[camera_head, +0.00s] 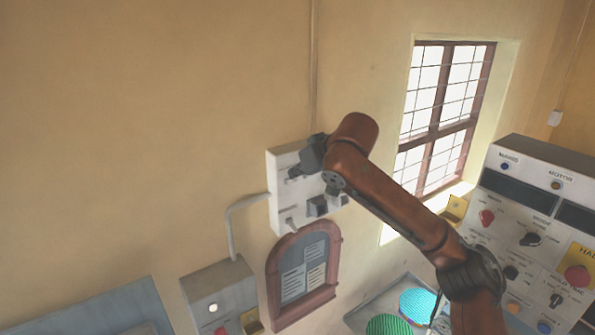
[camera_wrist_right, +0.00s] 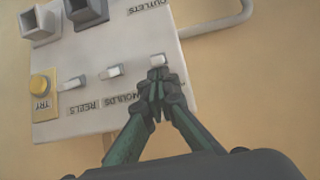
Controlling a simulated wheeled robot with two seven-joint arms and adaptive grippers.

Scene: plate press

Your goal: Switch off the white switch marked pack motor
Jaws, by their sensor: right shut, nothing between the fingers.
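A white panel (camera_head: 283,218) is fixed to the wall; it also shows upside down in the right wrist view (camera_wrist_right: 60,60). It carries three small white switches in a row. Labels REELS (camera_wrist_right: 82,107) and MOULDS (camera_wrist_right: 122,98) stand by two of them, the left switch (camera_wrist_right: 75,83) and the middle switch (camera_wrist_right: 112,72). My right gripper (camera_wrist_right: 156,80) is shut and empty, its tips right at the third switch (camera_wrist_right: 157,60); contact is unclear. Any label there is hidden by the fingers; I read no pack motor label. My left gripper is out of view.
The panel also has dark-mouthed sockets (camera_wrist_right: 86,11) by an OUTLETS label and a yellow TRY button (camera_wrist_right: 40,86). A conduit (camera_head: 231,220) leaves its side. Below are an arched notice board (camera_head: 272,268) and a grey box (camera_head: 218,290). A control console (camera_head: 540,200) stands right.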

